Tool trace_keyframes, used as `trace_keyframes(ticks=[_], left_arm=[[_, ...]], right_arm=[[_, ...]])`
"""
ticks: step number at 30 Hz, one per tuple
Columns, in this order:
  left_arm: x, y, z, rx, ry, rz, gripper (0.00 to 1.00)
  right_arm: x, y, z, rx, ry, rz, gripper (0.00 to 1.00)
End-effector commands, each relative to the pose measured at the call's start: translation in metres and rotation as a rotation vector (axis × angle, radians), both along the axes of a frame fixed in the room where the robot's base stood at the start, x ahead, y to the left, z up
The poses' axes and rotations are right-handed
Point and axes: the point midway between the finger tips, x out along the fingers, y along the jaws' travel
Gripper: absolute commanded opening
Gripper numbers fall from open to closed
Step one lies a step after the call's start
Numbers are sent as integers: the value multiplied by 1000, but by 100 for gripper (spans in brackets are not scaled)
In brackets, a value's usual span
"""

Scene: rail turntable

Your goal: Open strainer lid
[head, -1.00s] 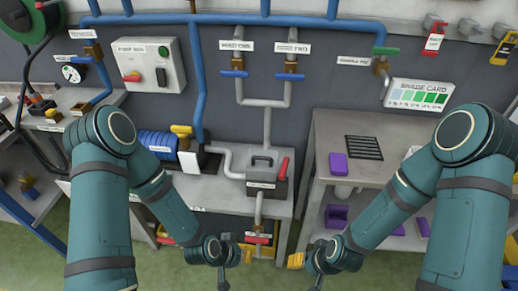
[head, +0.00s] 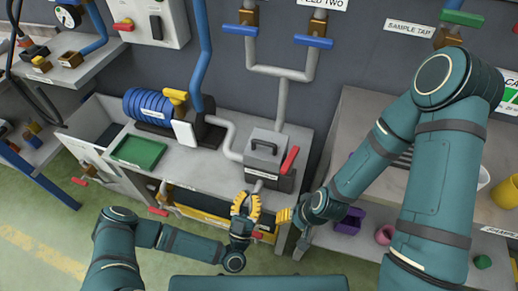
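The strainer (head: 270,177) is a dark box with a grey lid (head: 266,138) on the bench, and the lid looks closed. A black handle (head: 264,146) sits on top of the lid. A red lever (head: 290,160) slants up at the strainer's right side. My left gripper (head: 246,203) is below and in front of the strainer, near the bench edge, with its two yellow fingers apart and nothing between them.
A blue-ringed pump (head: 150,105) and a green tray (head: 139,152) are on the bench to the left. A grey pipe (head: 228,140) joins the strainer from the left, and another (head: 281,100) drops behind it. A second table (head: 345,120) stands right.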

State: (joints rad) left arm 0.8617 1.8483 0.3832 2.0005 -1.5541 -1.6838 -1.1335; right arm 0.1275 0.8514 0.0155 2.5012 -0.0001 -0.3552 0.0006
Motion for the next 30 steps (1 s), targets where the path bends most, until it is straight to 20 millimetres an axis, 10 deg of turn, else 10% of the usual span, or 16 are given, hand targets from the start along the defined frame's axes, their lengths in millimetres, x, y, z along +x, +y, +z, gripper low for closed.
trace_keyframes(ticks=[30], left_arm=[[108,-35,77,-3,-8,6,0]], right_arm=[[1,0,-6,0,-3,-1,53]])
